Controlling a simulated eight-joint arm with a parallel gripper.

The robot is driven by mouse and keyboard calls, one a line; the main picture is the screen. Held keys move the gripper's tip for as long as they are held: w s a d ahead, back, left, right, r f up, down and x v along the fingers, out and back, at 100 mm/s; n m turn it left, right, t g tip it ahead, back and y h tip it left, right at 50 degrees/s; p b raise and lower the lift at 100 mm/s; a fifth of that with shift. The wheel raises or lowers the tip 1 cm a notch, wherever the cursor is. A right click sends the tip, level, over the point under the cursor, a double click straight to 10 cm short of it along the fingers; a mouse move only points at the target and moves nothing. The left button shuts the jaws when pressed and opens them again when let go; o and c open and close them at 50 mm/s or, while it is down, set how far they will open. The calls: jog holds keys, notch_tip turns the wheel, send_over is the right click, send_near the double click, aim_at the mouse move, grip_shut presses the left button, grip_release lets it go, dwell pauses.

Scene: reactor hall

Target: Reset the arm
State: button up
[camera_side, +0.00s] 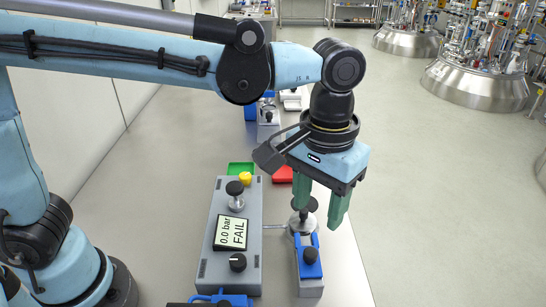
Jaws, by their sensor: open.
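My gripper (320,205) points down over the right part of the bench, with its two green fingers apart. It is open, and I see nothing held between the fingers. Below and a little left of it is a metal fitting with a black knob (304,204); a finger partly overlaps it in the picture, and I cannot tell whether they touch. My arm reaches in from the left, across the top of the view.
A grey test unit (232,262) reads "0.0 bar FAIL". A green tray (241,168) and red tray (283,174) lie behind. Steel reactor vessels (475,85) stand back right; the floor between is clear.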

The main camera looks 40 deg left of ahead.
jog(key=shift+r, duration=0.55)
jog(key=s+a+f+t, duration=0.1)
jog(key=a+f+t, duration=0.1)
jog(key=a, duration=0.9)
jog(key=s+a+f+t, duration=0.1)
jog(key=a+t, duration=0.4)
jog(key=a, duration=0.7)
jog(key=shift+s+f, duration=0.3)
jog(key=shift+f, duration=0.35)
